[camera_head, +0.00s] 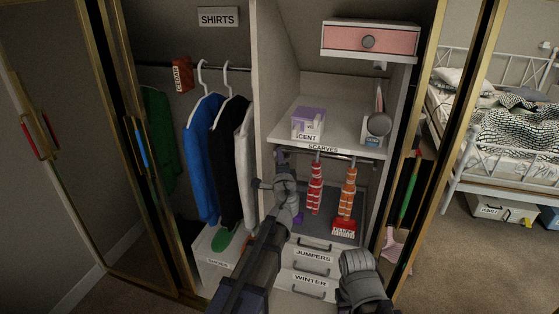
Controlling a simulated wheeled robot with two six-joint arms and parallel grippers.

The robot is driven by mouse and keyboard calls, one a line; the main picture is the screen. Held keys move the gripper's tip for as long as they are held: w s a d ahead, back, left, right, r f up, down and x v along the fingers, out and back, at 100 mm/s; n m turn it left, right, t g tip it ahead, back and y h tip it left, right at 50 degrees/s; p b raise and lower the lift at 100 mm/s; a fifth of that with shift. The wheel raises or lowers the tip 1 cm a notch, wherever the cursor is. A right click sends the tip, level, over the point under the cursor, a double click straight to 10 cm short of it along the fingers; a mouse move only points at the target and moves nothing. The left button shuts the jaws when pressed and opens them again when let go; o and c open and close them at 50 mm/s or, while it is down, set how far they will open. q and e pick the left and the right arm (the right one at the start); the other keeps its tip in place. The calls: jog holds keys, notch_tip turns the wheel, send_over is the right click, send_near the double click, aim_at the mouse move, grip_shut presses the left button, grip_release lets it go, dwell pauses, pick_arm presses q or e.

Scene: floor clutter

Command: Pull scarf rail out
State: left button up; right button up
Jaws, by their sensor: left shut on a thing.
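The scarf rail (337,157) is a thin bar below the shelf labelled SCARVES (323,148), on the right side of the wardrobe. A red-and-white striped scarf (315,188) and an orange striped scarf (348,188) hang from it.
Drawers labelled JUMPERS (314,256) and WINTER (310,281) are below. A purple SCENT box (308,122) stands on the shelf. A pink-fronted drawer (368,41) is above. Clothes, including a blue garment (203,160), hang at left beyond the upright divider (267,80).

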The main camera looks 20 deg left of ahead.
pick_arm(q)
grip_shut()
dwell(0.9)
